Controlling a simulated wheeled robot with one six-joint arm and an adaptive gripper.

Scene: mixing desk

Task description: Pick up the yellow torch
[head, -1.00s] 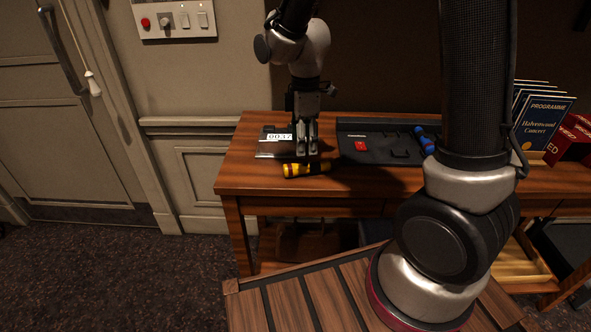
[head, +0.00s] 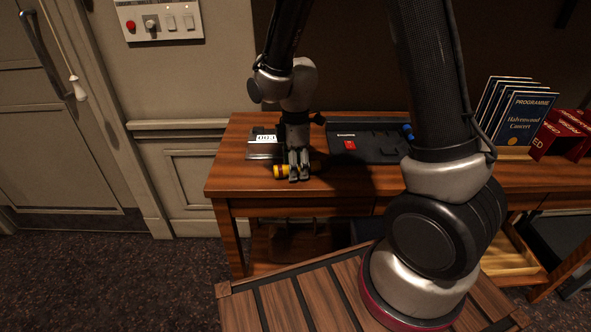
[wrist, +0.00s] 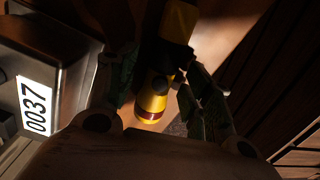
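The yellow torch (head: 280,171) lies on its side near the front edge of the wooden desk, with a black section in its middle. My gripper (head: 299,176) is lowered over its middle, pointing down, and hides part of it. In the wrist view the torch (wrist: 154,103) runs between my two dark fingers. The right finger looks very close to the black section, and a gap shows on the left. The fingers look open around the torch; contact is hard to tell in the shadow.
A black tray (head: 372,149) with a red item lies to the right. Programmes (head: 519,122) and red boxes (head: 563,135) stand further right. The desk's front edge (head: 350,190) is near.

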